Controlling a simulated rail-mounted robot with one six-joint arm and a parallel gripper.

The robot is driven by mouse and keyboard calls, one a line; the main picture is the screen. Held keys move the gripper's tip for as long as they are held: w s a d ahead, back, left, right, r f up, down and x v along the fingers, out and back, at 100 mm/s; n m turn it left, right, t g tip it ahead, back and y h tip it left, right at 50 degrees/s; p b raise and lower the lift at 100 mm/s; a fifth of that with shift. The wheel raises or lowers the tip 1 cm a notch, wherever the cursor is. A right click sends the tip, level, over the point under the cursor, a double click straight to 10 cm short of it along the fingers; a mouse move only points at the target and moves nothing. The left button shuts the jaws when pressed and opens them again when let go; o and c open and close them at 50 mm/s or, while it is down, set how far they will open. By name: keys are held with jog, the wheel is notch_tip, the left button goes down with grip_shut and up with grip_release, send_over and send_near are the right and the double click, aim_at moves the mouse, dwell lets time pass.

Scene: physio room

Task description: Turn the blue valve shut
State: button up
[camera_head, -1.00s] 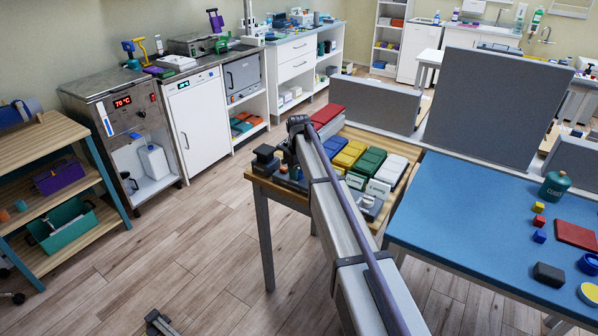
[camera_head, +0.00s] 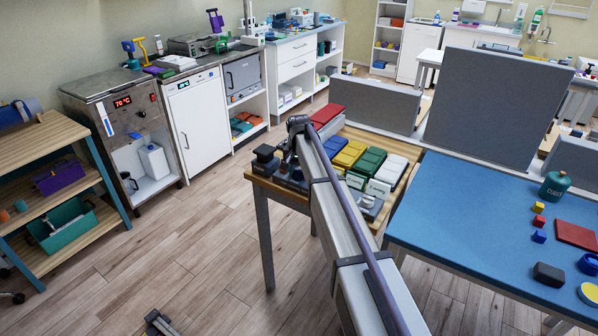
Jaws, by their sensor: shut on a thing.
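A small upright fitting with a blue top (camera_head: 130,50) stands on the steel counter at the back left. It looks like a valve or tap, but it is too small to be sure. My arm runs from the bottom of the picture up to a joint above the left end of the wooden table. Beyond that joint a dark link bends down toward dark items on that table. My gripper's fingers are hidden there, so what they hold does not show. No blue valve can be made out beside them.
Coloured blocks, including yellow (camera_head: 350,152) and green (camera_head: 367,162) ones, lie on the wooden table (camera_head: 262,187) beside my arm. A blue table (camera_head: 450,215) with a green bottle (camera_head: 554,186) stands at right. Grey panels (camera_head: 490,105) rise behind.

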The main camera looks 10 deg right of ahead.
jog(key=shift+m, duration=1.7)
jog(key=o, duration=0.9)
notch_tip(320, 180, up, 11)
jog(key=p, duration=1)
jog(key=shift+f+p, duration=0.1)
jog(key=shift+p, duration=0.3)
